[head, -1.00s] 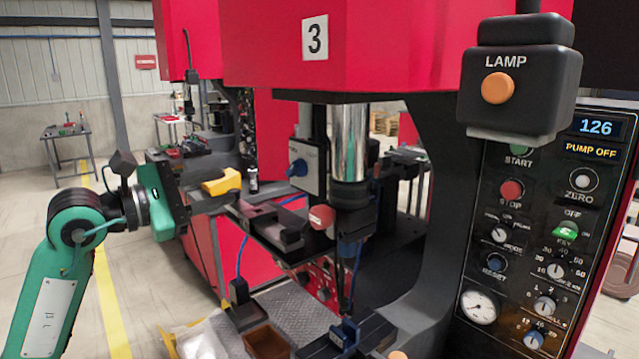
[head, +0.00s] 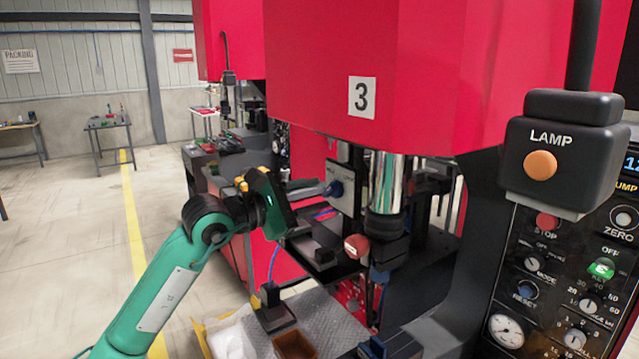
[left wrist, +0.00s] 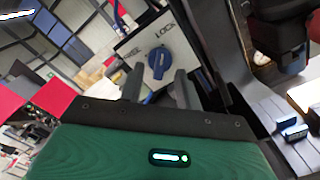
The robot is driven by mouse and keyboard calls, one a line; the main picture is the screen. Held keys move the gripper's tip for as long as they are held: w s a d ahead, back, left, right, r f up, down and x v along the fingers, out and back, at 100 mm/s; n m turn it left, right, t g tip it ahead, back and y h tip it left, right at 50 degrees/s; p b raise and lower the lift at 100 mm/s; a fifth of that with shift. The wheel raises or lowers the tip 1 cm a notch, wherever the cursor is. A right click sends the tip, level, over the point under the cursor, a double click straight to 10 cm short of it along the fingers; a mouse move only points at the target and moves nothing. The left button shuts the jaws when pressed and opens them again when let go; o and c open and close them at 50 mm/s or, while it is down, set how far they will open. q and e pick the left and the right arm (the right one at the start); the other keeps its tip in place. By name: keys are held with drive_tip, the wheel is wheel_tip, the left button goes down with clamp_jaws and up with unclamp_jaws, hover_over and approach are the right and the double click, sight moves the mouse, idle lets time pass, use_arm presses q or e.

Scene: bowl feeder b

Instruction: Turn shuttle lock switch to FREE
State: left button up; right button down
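The shuttle lock switch is a blue knob (head: 336,188) on a pale plate on the side of the red machine. In the left wrist view the knob (left wrist: 159,62) sits below the word LOCK; another word, partly cut by glare or angle, is to its left. The knob's exact setting is hard to tell. My left gripper (head: 323,189) reaches the plate from the left. In the left wrist view its two grey fingers (left wrist: 158,88) are apart, with the knob just beyond their tips and between them. Contact is not visible. My right gripper is not in view.
The lamp box (head: 560,150) and control panel (head: 532,262) are at the right. A brown tray (head: 296,345) lies below. Open floor is at left.

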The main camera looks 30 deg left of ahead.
use_arm(q)
drive_tip(key=shift+p+x, duration=0.3)
drive_tip(key=shift+x, duration=0.75)
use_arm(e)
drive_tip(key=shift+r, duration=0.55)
use_arm(q)
clamp_jaws()
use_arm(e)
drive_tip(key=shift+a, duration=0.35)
